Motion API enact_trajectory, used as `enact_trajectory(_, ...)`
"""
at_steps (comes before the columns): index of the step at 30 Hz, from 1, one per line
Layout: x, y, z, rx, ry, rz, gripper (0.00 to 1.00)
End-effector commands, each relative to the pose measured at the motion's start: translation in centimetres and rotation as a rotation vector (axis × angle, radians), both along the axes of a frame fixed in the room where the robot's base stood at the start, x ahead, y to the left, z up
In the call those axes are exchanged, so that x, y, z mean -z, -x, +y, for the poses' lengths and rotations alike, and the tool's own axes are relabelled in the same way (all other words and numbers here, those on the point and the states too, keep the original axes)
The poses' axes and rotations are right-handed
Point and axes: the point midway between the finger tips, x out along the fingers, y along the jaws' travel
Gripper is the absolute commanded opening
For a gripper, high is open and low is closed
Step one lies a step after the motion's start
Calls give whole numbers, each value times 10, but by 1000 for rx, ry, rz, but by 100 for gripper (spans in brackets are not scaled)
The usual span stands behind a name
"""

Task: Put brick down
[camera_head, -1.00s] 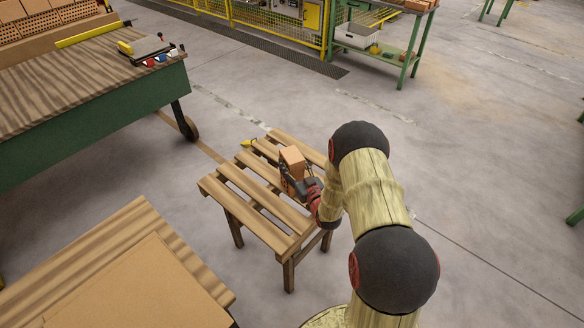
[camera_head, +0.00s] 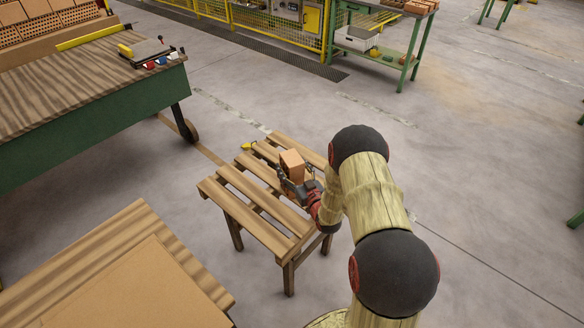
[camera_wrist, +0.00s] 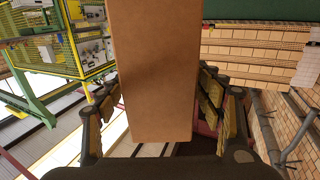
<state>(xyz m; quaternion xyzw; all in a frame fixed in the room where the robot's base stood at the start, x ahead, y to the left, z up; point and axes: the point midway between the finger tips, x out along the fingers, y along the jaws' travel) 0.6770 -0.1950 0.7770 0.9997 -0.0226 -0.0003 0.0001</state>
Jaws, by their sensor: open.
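The brick (camera_head: 292,161) is a plain orange-brown block standing upright at the slatted wooden table (camera_head: 257,229), toward its far right part. In the wrist view the brick (camera_wrist: 155,70) fills the middle of the picture, between my fingers. My gripper (camera_head: 297,180) is at the brick from the near right side, low over the slats. In the wrist view my gripper (camera_wrist: 165,115) is open, with its fingers spread to the left and right of the brick and a gap visible on the right. The brick's underside is hidden in the head view.
A yellow-handled tool (camera_head: 249,145) lies at the table's far edge. A green workbench (camera_head: 95,115) stands at the left, with bricks stacked behind. A cardboard-topped wooden stack (camera_head: 130,285) is at the near left. Open floor lies to the right.

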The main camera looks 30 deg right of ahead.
Motion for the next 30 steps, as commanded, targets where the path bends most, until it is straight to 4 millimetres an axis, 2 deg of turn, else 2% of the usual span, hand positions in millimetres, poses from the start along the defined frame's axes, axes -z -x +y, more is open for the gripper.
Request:
enact_trajectory(6,-4,3,0,1,0,1,67)
enact_trajectory(10,-4,23,0,3,0,2,67)
enact_trajectory(21,-4,96,3,3,-1,1,67)
enact_trajectory(27,-3,116,5,2,-1,1,67)
enact_trajectory(30,-8,114,5,-1,8,11,67)
